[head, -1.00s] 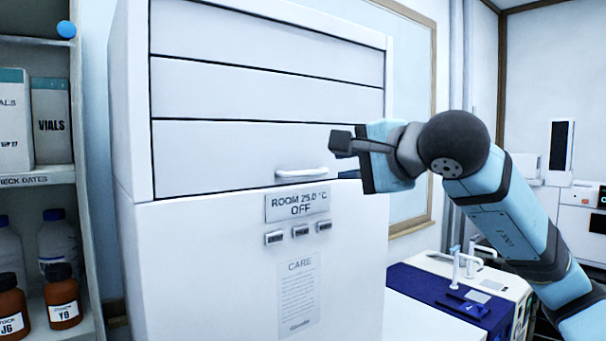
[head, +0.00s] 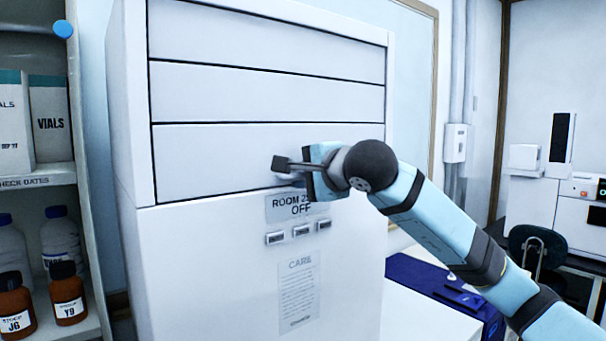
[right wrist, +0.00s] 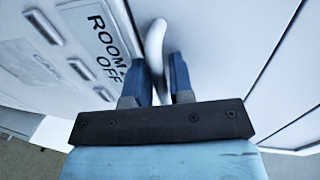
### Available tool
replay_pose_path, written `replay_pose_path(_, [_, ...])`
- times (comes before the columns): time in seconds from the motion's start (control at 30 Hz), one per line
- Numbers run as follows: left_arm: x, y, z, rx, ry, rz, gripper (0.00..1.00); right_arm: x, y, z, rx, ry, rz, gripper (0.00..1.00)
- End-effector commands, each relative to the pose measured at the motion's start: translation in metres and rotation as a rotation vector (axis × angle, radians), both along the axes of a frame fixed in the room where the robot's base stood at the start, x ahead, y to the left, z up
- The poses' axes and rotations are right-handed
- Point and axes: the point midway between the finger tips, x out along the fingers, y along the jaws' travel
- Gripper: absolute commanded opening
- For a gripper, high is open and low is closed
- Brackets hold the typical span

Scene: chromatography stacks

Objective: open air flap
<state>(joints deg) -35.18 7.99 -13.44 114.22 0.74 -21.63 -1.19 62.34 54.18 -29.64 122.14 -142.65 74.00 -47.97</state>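The white instrument's front has three stacked panels. The lowest panel, apparently the air flap (head: 210,158), lies flush with the front and looks closed. Its white curved handle (right wrist: 156,42) shows in the right wrist view, running down between my two blue fingers. My right gripper (head: 281,164) is at the lower right of this panel and hides the handle in the head view. My left gripper is not in view.
A label (head: 283,207) reading ROOM and OFF sits just below the gripper, above several small buttons (head: 301,231) and a CARE notice (head: 299,292). A shelf (head: 40,178) with boxes and bottles stands at left.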

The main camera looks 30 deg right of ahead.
Motion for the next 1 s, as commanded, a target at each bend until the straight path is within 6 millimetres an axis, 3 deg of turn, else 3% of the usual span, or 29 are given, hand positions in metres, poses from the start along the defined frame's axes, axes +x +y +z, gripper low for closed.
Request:
replay_pose_path(0.03, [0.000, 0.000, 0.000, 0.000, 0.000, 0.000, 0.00, 0.000, 0.000, 0.000, 0.000, 0.000, 0.000, 0.19])
replay_pose_path(0.1, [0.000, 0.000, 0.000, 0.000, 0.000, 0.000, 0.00, 0.000, 0.000, 0.000, 0.000, 0.000, 0.000, 0.03])
replay_pose_path(0.13, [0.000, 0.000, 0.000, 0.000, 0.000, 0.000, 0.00, 0.000, 0.000, 0.000, 0.000, 0.000, 0.000, 0.00])
replay_pose_path(0.57, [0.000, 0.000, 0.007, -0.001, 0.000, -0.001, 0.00, -0.005, 0.000, 0.005, -0.003, 0.044, 0.000, 0.00])
replay_pose_path(0.8, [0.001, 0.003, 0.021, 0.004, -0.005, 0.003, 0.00, -0.018, -0.002, 0.013, -0.016, 0.186, 0.000, 0.00])
replay_pose_path(1.0, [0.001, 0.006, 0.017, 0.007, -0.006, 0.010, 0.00, -0.032, -0.003, 0.018, -0.020, 0.240, 0.000, 0.00])
